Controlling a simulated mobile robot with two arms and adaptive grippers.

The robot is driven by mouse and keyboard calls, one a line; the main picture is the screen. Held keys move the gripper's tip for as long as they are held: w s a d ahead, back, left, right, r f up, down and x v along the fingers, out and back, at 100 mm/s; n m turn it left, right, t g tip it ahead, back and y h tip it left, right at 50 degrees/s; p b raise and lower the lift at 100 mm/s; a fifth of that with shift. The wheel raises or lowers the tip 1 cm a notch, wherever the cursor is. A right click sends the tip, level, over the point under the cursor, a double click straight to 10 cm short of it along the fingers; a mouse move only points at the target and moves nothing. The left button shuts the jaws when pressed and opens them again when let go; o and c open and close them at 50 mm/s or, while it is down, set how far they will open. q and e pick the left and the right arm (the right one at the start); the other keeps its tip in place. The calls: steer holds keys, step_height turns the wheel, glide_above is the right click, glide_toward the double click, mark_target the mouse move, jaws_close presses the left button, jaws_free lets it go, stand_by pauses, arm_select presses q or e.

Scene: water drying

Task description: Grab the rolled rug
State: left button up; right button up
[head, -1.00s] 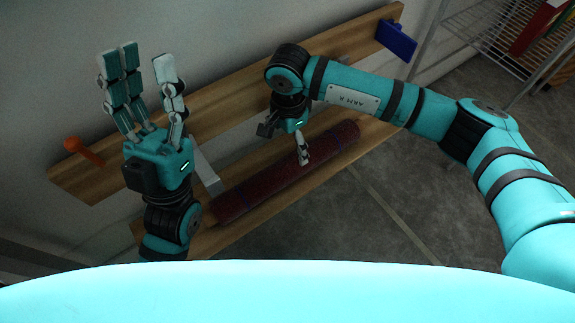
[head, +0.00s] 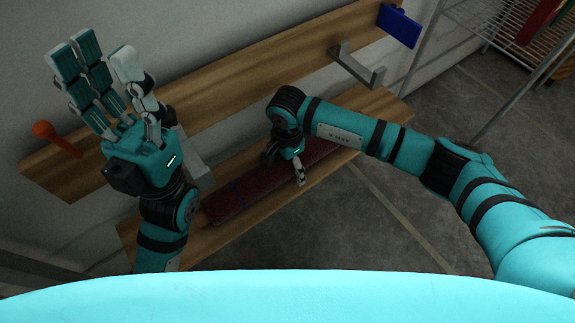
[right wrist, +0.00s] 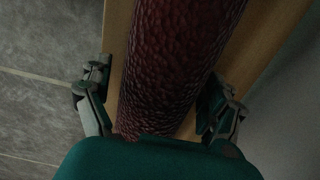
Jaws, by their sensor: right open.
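The rolled rug (head: 226,205) is a dark red roll lying along the wooden bench seat (head: 218,233). In the head view, my right arm hides part of it. My right gripper (head: 296,171) points down over the middle of the rug. In the right wrist view, the rug (right wrist: 174,60) runs between the spread fingers of this gripper (right wrist: 160,106), one side of fingers on each side of it. I cannot tell whether they touch it. My left gripper (head: 103,78) is raised at the left, open and empty, with its fingers up.
A wooden wall board (head: 245,80) behind the bench carries an orange peg (head: 56,138) and a blue piece (head: 398,26). Metal brackets (head: 357,68) stand between board and seat. A wire rack (head: 490,25) stands at the top right. The grey floor in front is clear.

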steer(key=shift+f, duration=0.1)
steer(key=c, duration=1.8)
